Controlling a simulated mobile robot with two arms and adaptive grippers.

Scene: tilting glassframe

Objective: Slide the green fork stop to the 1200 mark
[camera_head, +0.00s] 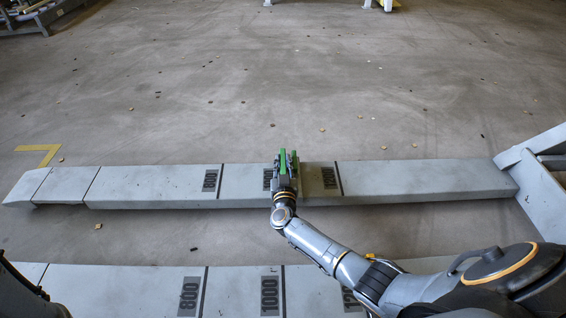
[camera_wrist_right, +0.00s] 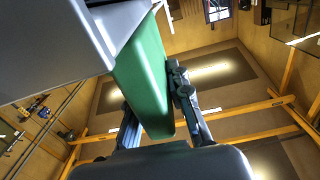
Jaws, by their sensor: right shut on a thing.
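The green fork stop (camera_head: 283,156) sits on the far grey fork (camera_head: 420,178), just right of the 1000 mark (camera_head: 267,178) and partly covering it. The 1200 mark (camera_head: 330,178) is further right, with its dark line beyond the label. My right gripper (camera_head: 287,168) is over the stop. In the right wrist view, the fingers (camera_wrist_right: 155,105) are on both sides of the green stop (camera_wrist_right: 146,78) and shut on it. The stop's lower part is hidden by my gripper. My left gripper is out of view.
The 800 mark (camera_head: 210,181) lies left on the same fork. A near fork (camera_head: 120,287) with its own marks runs along the bottom, partly behind my arm. A grey frame (camera_head: 540,180) stands at the forks' right end. The fork top right of the stop looks clear.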

